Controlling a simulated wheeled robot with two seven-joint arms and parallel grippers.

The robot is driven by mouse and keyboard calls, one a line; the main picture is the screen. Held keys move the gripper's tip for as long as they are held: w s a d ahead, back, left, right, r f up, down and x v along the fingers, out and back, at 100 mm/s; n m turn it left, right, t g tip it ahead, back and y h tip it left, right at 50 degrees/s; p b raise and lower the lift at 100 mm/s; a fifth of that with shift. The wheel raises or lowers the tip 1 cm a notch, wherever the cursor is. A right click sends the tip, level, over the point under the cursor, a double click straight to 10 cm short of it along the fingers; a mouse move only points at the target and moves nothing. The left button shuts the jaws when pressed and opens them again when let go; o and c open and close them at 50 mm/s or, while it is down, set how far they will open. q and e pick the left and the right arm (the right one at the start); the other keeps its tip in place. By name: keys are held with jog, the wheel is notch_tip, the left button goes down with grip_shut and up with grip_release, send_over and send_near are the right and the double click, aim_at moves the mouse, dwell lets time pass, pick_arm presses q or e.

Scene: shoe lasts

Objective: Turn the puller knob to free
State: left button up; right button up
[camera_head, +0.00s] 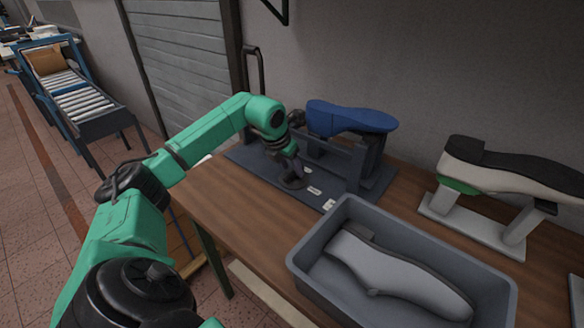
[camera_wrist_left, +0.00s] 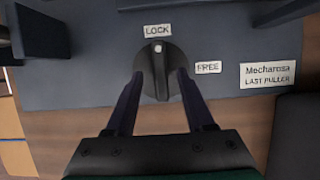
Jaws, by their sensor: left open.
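The puller knob (camera_wrist_left: 160,62) is a dark round knob with a raised grip and a white dot; in the left wrist view the dot is at the top, under the LOCK label (camera_wrist_left: 157,31). The FREE label (camera_wrist_left: 208,67) is to its right. My left gripper (camera_wrist_left: 160,82) is open, with one finger on each side of the knob's grip; I cannot tell if they touch it. In the head view my left gripper (camera_head: 291,180) reaches down to the front of the dark last puller (camera_head: 250,163), which carries a blue last (camera_head: 350,119). My right gripper is out of view.
A grey bin (camera_head: 300,262) holding a grey last (camera_head: 395,275) stands on the wooden table (camera_head: 225,205) at the front right. A white last with a black sole (camera_head: 515,173) rests on a stand at the right. A roller conveyor (camera_head: 80,100) is far left.

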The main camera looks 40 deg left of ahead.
pick_arm(q)
jog(key=shift+w+f, duration=0.2)
jog(key=shift+f, duration=0.4)
grip_shut()
